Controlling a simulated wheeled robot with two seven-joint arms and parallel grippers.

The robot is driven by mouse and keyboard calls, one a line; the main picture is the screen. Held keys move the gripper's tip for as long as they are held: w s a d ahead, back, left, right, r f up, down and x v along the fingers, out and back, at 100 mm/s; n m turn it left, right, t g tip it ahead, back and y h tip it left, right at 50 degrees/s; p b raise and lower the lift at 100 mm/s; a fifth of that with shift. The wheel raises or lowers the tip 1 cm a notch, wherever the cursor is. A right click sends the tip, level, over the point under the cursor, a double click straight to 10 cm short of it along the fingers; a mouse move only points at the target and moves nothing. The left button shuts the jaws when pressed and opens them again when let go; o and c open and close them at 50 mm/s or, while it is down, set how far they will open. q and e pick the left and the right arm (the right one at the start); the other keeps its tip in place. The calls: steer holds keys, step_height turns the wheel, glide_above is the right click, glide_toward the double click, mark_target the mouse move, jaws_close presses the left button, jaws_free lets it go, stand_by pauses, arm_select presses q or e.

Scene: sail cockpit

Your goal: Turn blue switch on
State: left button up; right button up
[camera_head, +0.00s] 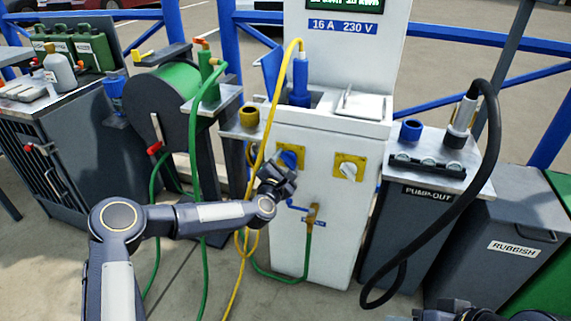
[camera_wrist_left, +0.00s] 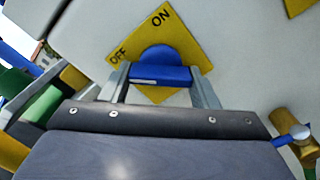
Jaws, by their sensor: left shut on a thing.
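The blue switch (camera_head: 289,158) is a rotary knob on a yellow plate on the front of the white power pedestal (camera_head: 325,220). My left gripper (camera_head: 284,170) is at the switch and partly hides it. In the left wrist view the blue switch (camera_wrist_left: 160,74) sits between the two fingers of my left gripper (camera_wrist_left: 161,84), which is shut on its bar. The yellow plate (camera_wrist_left: 185,45) bears the words OFF and ON; its lower part is hidden. The knob's bar lies nearly level across the wrist picture. Dark parts of my right arm show at the bottom right edge.
A white switch (camera_head: 348,169) on a second yellow plate is to the right. A brass tap (camera_head: 312,216) with a blue lever and green hose is just below. A yellow cable (camera_head: 269,130) hangs close to the left gripper. A black pump-out hose (camera_head: 437,215) loops at right.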

arm_select(q)
steer(key=m+b, duration=0.2)
steer(key=m, duration=0.1)
steer(key=shift+m+b, duration=0.3)
steer(key=m+b, duration=0.2)
steer(key=m, duration=0.2)
steer(key=shift+m, duration=0.3)
steer(key=m+b, duration=0.2)
steer(key=m, duration=0.3)
steer(key=shift+r, duration=0.15)
steer(key=m+b, duration=0.1)
steer(key=m, duration=0.3)
steer(key=shift+m, duration=0.3)
steer(key=o, duration=1)
steer(key=shift+r, duration=0.1)
